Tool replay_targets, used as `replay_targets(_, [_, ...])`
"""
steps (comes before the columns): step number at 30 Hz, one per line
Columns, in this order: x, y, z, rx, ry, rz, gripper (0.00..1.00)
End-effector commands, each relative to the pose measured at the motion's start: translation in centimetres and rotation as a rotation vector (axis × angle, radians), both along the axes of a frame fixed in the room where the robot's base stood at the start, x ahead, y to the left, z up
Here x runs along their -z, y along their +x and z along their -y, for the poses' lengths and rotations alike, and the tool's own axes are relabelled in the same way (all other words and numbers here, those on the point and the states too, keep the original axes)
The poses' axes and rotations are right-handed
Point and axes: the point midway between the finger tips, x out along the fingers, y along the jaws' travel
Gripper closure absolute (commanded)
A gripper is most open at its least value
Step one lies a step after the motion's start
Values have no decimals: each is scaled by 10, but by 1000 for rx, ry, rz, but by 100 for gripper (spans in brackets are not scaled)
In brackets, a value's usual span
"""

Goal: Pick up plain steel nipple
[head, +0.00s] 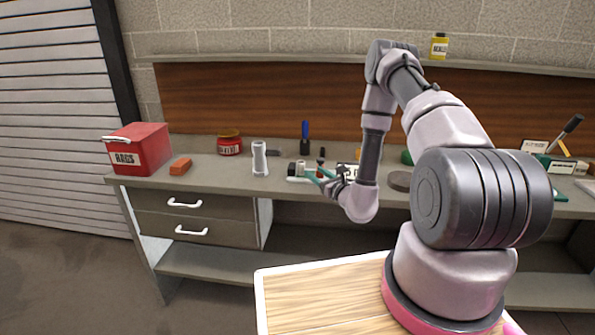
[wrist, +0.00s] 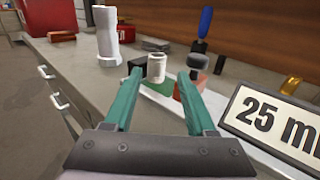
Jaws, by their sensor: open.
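The likely plain steel nipple (wrist: 157,70) is a short pale metal cylinder on a small tray; in the head view it shows small (head: 301,165). I cannot confirm its type from its look. My gripper (wrist: 160,82) has two green fingers spread apart with nothing held between them. In the wrist view the cylinder appears between and beyond the fingertips, apart from them. In the head view my gripper (head: 321,176) is low over the bench at the tray. A black part (wrist: 138,66) stands just left of the cylinder, partly hidden by the left finger.
A "25 mm" sign (wrist: 275,120) is right of my gripper.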

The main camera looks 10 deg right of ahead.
Motion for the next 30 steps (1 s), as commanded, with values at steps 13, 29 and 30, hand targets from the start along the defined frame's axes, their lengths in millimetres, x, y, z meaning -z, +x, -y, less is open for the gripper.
replay_targets(13, [-2, 50, -22, -5, 0, 4, 44])
replay_targets(29, [0, 90, -40, -4, 2, 2, 44])
replay_targets(30, [0, 90, -40, -4, 2, 2, 44])
